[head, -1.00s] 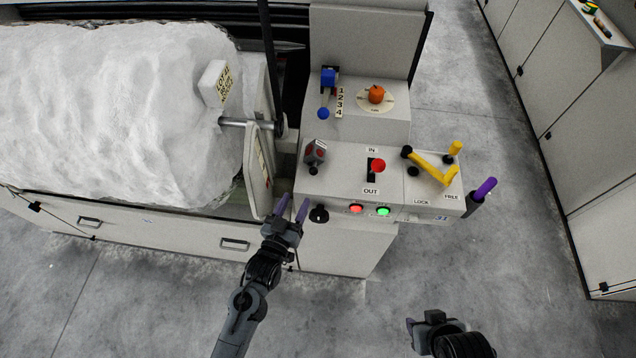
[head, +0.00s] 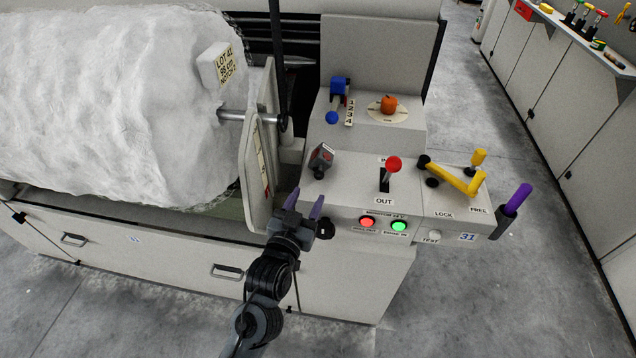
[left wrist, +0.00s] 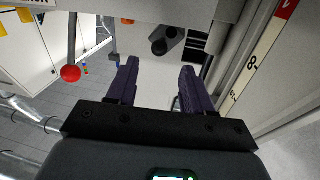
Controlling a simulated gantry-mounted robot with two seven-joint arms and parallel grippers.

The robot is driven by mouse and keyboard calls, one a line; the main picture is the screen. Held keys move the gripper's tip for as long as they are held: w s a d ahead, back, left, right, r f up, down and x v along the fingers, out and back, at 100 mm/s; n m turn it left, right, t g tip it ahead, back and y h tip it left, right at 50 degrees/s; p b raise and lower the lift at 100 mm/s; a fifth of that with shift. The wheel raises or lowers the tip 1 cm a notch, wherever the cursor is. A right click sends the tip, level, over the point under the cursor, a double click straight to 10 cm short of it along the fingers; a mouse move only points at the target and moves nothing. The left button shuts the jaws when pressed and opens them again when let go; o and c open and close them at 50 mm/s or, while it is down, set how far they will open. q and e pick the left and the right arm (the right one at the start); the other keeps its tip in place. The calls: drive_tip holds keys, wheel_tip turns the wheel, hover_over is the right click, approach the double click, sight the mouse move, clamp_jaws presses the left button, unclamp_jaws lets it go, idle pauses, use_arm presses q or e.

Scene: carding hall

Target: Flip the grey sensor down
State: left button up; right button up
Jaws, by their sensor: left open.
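My left gripper (head: 306,200) is open and empty, with purple fingers. It is in front of the panel's left edge, below the sensor in the head view and apart from it. In the left wrist view a dark grey part that looks like the sensor (left wrist: 168,38) lies beyond the open fingertips (left wrist: 159,68). My right gripper is not in view.
The panel carries a red-knobbed lever (head: 393,165), a yellow lever (head: 455,177), a blue selector (head: 338,88) and an orange knob (head: 388,104). A side plate (head: 257,150) and a white fibre roll (head: 110,100) stand left of the sensor. The floor on the right is clear.

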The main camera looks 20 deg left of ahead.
sight(317, 178)
use_arm(q)
drive_tip(key=w+b, duration=0.2)
drive_tip(key=w, duration=0.5)
drive_tip(key=shift+w+a, duration=0.1)
drive_tip(key=shift+w, duration=0.2)
clamp_jaws()
